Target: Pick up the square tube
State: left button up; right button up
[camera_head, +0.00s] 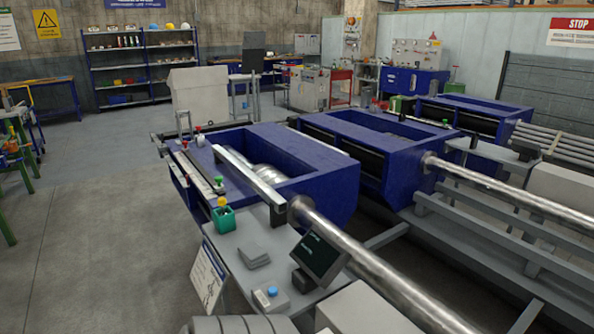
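A long light-grey bar with flat sides, which looks like the square tube (248,176), lies along the near blue machine in the head view. It runs from the machine's far left part toward the round bar's collar at the near end. Its near end meets a darker grey upright piece, and I cannot tell whether they are joined. Neither of my grippers shows in this view.
The blue machine (335,178) has a thick round bar (375,262) running out to the lower right. The grey runout table (243,240) holds a green box (223,221), a dark screen (318,256) and a blue-button box (271,298). Open floor (90,220) lies left.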

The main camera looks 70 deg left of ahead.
aim_at(266, 192)
jog(key=u, duration=2.75)
jog(key=j, duration=0.2)
jog(key=i+z, duration=0.05)
